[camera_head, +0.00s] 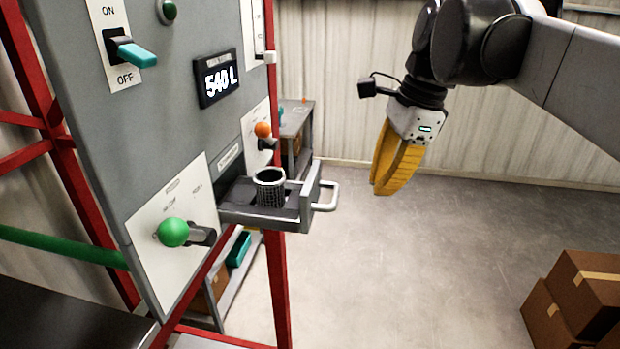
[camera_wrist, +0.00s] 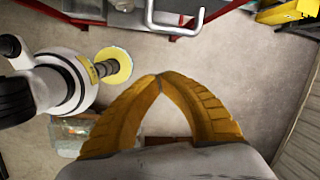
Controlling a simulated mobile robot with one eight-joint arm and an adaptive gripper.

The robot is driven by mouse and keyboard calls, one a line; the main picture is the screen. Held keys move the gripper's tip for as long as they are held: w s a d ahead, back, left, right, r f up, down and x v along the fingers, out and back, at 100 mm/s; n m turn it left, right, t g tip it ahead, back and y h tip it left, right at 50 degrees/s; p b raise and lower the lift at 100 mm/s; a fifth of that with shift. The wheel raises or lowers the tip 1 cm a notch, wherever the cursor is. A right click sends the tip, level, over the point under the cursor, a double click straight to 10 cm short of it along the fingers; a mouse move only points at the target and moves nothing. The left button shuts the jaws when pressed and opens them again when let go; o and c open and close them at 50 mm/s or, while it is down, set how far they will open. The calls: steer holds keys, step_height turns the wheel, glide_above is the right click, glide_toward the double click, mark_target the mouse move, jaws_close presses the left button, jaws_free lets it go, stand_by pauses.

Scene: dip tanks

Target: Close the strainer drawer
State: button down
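The strainer drawer (camera_head: 240,214) is pulled out from the grey cabinet panel in the head view. A dark mesh strainer cup (camera_head: 270,188) stands upright in it. The drawer's front carries a pale bar handle (camera_head: 327,198) facing right. My gripper (camera_head: 380,190) hangs in the air to the right of the handle, clearly apart from it, with its yellow fingers pointing down. In the wrist view the fingertips (camera_wrist: 159,78) meet with nothing between them. The handle (camera_wrist: 174,30) shows there beyond the fingertips, near the top edge.
The grey cabinet (camera_head: 110,110) carries a teal switch (camera_head: 137,52), a display reading 540 L (camera_head: 218,78), an orange knob (camera_head: 263,130) and a green knob (camera_head: 173,232). A red frame (camera_head: 275,270) supports it. Cardboard boxes (camera_head: 575,300) stand at lower right. The floor between is clear.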

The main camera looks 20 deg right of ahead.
mark_target(264, 187)
step_height(264, 187, up, 4)
steer(key=d+m, duration=0.2)
steer(key=m, duration=0.1)
steer(key=w+a+f+p, duration=0.3)
steer(key=a+f, duration=0.2)
steer(key=f, duration=0.3)
steer(key=shift+w+a+f+m+g+y+p, duration=0.25)
steer(key=shift+w+a+m+g+y+p, duration=0.05)
steer(key=shift+p, duration=0.1)
steer(key=shift+a, duration=0.1)
steer(key=w+a, duration=0.2)
steer(key=a, duration=0.3)
steer(key=w+a+b, duration=0.1)
steer(key=w+a, duration=0.2)
steer(key=a, duration=0.1)
steer(key=w+a+b, duration=0.1)
steer(key=w+a, duration=0.2)
steer(key=a, duration=0.2)
steer(key=shift+w+a, duration=0.25)
steer(key=shift+a, duration=0.05)
steer(key=shift+d, duration=0.1)
